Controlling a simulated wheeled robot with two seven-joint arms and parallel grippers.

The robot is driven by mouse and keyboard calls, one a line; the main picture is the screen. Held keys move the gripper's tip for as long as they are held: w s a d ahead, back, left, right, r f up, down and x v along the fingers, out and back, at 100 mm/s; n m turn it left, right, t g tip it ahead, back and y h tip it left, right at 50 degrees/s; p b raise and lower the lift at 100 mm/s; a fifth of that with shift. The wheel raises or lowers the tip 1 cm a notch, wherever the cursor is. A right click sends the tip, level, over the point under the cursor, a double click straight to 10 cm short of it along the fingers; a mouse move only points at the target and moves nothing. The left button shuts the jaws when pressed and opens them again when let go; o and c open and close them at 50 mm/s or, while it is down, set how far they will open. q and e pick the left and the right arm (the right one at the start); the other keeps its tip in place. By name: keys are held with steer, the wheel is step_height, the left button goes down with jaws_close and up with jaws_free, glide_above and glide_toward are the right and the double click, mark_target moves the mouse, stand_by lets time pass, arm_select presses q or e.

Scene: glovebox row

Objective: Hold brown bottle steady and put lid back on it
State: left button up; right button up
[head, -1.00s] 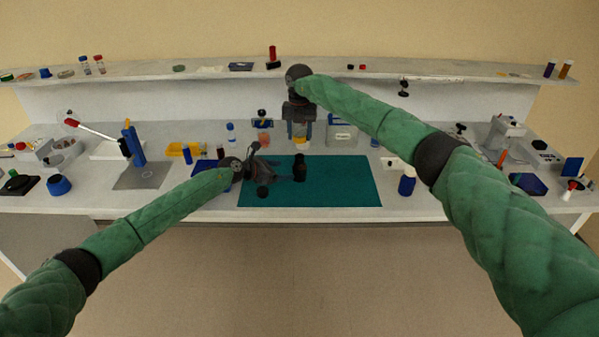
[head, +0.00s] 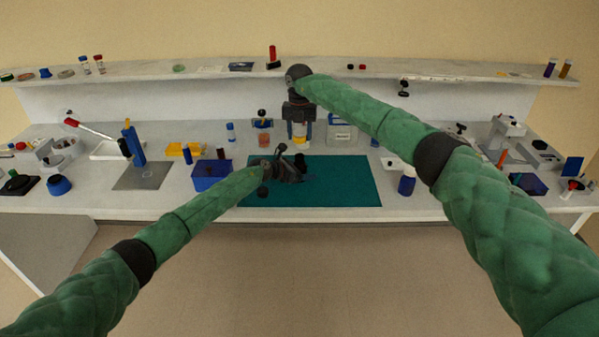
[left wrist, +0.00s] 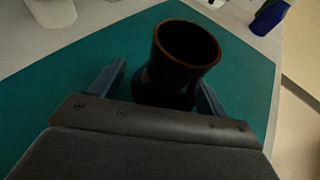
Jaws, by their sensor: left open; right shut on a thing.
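The brown bottle (head: 300,160) stands upright and open-topped on the teal mat (head: 345,185). In the left wrist view, its dark body and bare brown rim (left wrist: 187,42) show, with no lid on it. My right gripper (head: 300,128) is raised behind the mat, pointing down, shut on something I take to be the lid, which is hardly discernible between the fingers.
Jars and a yellow tray (head: 183,149) stand behind. A shelf (head: 220,72) runs along the back. The mat's right half is clear.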

arm_select(q)
steer(key=c, duration=1.5)
arm_select(e)
steer(key=shift+f, duration=2.45)
steer(key=shift+f, duration=0.85)
steer(key=shift+f, duration=0.6)
